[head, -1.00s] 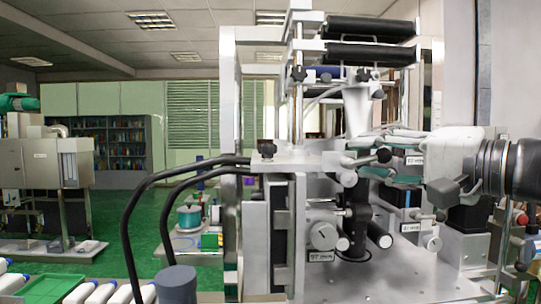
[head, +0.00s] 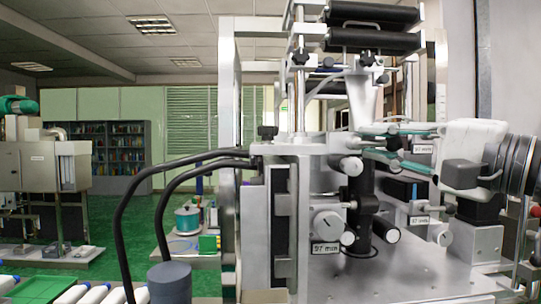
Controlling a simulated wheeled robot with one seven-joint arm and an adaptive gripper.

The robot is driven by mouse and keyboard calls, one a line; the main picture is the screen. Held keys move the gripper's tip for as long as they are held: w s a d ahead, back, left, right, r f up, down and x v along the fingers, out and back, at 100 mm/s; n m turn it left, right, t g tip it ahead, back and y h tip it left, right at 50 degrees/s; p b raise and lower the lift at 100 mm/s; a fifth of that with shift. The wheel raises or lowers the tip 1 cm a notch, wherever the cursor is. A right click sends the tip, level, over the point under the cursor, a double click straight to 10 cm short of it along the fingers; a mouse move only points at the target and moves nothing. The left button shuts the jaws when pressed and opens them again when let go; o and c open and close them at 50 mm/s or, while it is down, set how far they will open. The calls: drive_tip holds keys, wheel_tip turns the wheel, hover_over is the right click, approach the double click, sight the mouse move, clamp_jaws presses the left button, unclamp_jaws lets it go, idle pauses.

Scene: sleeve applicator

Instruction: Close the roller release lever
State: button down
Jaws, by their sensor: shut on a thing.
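The fingers and the knob overlap, so the exact contact is partly hidden.
Black rollers (head: 374,28) stand above the gripper. A dial block (head: 326,226) and small cylinders sit below on the metal base plate (head: 400,272). Upright posts and black hoses (head: 128,215) stand to the left. Space around the gripper is tight.

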drive_tip(key=shift+f, duration=0.1)
idle(0.3)
drive_tip(key=c, duration=1.6)
unclamp_jaws()
drive_tip(key=shift+o, duration=0.2)
drive_tip(key=shift+s+d, duration=0.1)
drive_tip(key=v, duration=1.2)
drive_tip(key=shift+f, duration=0.1)
